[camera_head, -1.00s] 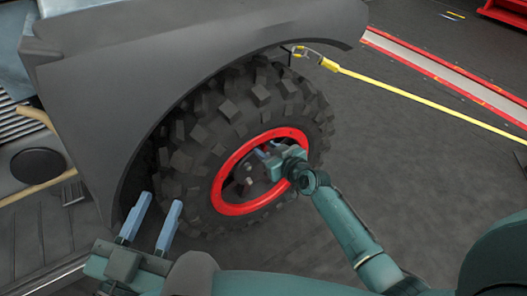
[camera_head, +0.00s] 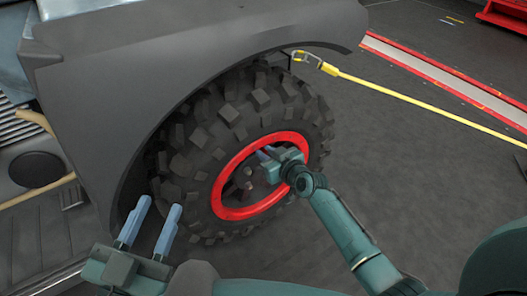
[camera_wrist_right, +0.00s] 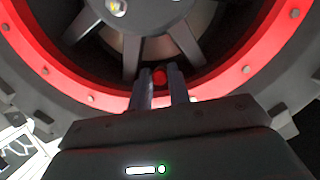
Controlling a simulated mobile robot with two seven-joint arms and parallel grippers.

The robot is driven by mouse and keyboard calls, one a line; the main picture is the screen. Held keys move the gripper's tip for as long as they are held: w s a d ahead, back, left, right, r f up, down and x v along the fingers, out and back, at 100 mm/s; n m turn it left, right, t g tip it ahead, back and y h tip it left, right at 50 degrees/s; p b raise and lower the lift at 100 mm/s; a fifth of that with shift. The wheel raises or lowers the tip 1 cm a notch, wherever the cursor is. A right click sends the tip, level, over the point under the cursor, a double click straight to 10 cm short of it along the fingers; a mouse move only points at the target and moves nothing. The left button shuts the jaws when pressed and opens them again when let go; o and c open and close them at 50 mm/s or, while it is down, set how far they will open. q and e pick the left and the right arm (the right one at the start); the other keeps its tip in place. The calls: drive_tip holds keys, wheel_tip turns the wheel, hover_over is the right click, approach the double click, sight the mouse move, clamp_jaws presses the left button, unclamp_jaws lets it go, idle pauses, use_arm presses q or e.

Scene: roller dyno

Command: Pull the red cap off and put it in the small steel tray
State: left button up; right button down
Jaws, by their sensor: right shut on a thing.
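The small red cap (camera_wrist_right: 159,77) shows in the right wrist view between the fingertips of my right gripper (camera_wrist_right: 160,74), inside the red wheel rim. The right gripper is shut on it. In the head view my right gripper (camera_head: 265,153) reaches into the upper part of the wheel, and the cap cannot be made out there. I cannot tell whether the cap still sits on its stem. My left gripper (camera_head: 160,203) is open and empty, left of the tyre and below the fender. I do not see the small steel tray in either view.
The knobbly tyre (camera_head: 205,135) with its red rim (camera_head: 227,211) stands under the grey fender (camera_head: 180,50). A yellow strap (camera_head: 430,102) runs from a hook by the fender to the right.

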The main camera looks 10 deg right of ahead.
drive_tip(key=shift+s+d+p, duration=0.3)
drive_tip(key=shift+s+p, duration=0.1)
drive_tip(key=shift+s, duration=0.35)
drive_tip(key=shift+s+d+p, duration=0.25)
drive_tip(key=shift+s+p, duration=0.1)
drive_tip(key=shift+s, duration=0.4)
idle(0.5)
drive_tip(key=shift+s+d+p, duration=0.25)
drive_tip(key=shift+s, duration=0.45)
drive_tip(key=shift+s+d+p, duration=0.2)
drive_tip(key=shift+s+p, duration=0.1)
drive_tip(key=shift+s, duration=0.35)
drive_tip(key=shift+s+d+p, duration=0.25)
drive_tip(key=shift+s, duration=0.45)
drive_tip(key=shift+r, duration=0.1)
